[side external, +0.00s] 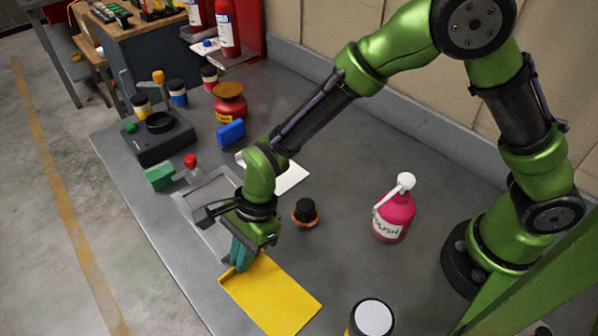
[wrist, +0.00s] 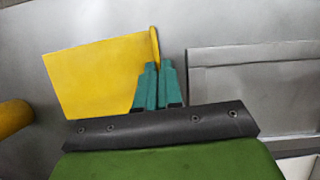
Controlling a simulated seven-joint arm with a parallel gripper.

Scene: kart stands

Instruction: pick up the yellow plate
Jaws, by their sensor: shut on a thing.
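The yellow plate (side external: 272,297) is a flat rectangular sheet with a raised lip along one edge, near the front edge of the grey table. In the wrist view the yellow plate (wrist: 100,75) extends to the left of my fingers. My gripper (side external: 240,262) has teal fingers pointing down at the plate's upper left edge. In the wrist view my gripper (wrist: 157,68) has its fingertips close together at the plate's raised lip, shut on it. Whether the plate is clear of the table is hard to tell.
A grey tray (side external: 184,199) lies beside my gripper. A pink bottle (side external: 393,217), a small black-and-orange pot (side external: 305,212), a white-topped can (side external: 371,318) and a green block (side external: 159,176) stand around. The table between the pot and the bottle is clear.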

